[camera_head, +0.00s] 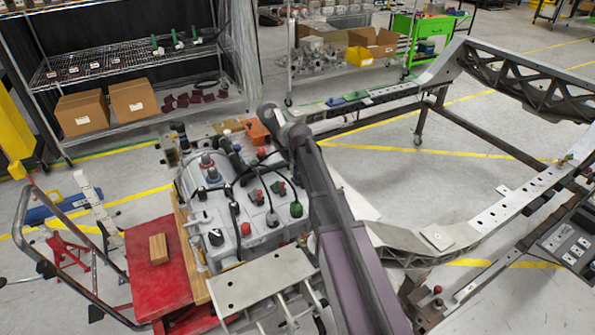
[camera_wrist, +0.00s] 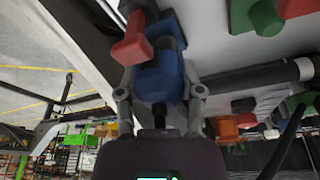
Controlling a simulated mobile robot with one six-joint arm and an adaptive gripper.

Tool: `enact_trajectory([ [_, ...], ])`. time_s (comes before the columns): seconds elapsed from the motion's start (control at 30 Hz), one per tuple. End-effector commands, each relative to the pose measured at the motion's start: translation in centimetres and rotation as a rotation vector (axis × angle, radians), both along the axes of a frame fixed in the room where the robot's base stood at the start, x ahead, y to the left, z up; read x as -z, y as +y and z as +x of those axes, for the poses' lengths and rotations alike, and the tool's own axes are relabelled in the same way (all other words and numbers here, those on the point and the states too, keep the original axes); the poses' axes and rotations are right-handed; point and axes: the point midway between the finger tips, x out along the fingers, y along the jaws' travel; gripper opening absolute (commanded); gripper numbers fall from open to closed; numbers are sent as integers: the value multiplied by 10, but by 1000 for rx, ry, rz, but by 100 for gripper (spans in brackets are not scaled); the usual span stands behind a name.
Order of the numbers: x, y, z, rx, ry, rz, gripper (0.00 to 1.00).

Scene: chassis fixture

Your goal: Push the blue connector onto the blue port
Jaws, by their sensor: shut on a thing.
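In the wrist view my gripper (camera_wrist: 160,98) has its two fingers on either side of the blue connector (camera_wrist: 158,78) and is shut on it. My gripper is not clearly visible in the head view, where my arm covers part of the unit.
In the wrist view a red part (camera_wrist: 132,42) sits close beside the blue connector, with a green part (camera_wrist: 245,15) to the right. In the head view black cables loop over the unit, a red cart (camera_head: 155,280) stands left, and a metal frame (camera_head: 490,215) extends right.

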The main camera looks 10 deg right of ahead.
Motion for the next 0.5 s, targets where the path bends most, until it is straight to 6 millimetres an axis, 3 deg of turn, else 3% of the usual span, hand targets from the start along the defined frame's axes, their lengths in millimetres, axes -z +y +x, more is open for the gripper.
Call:
enact_trajectory([
  [0.5, 8, 0, 0, 0, 0, 0, 5],
])
